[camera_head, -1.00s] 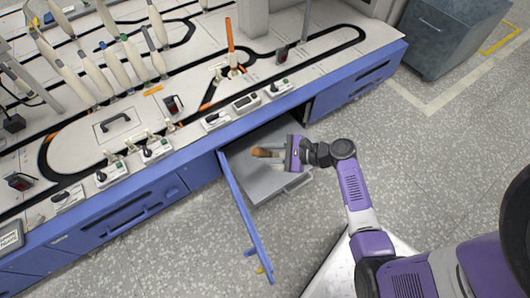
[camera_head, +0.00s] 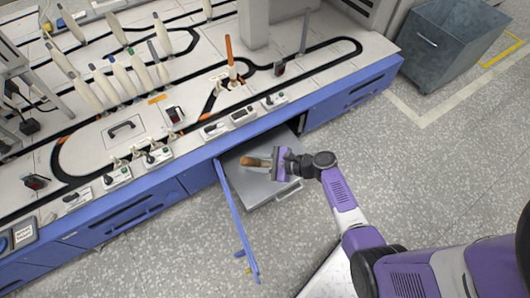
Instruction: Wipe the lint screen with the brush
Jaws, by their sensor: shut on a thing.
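My gripper (camera_head: 273,164) is shut on the brush (camera_head: 254,162), a small brown wooden-looking piece that sticks out to its left. Both are over a grey flat box (camera_head: 259,192), which sits partly out of an opening in the blue front of the machine; it appears to hold the lint screen. The brush's bristles cannot be made out, and I cannot tell whether it touches the grey surface. My gripper covers part of the box's right side.
A blue door (camera_head: 237,222) stands open to the left of the box. The white machine top (camera_head: 185,160) with black tracks and bobbins lies above. A grey bin (camera_head: 455,45) stands at the upper right. The speckled floor (camera_head: 170,255) in front is clear.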

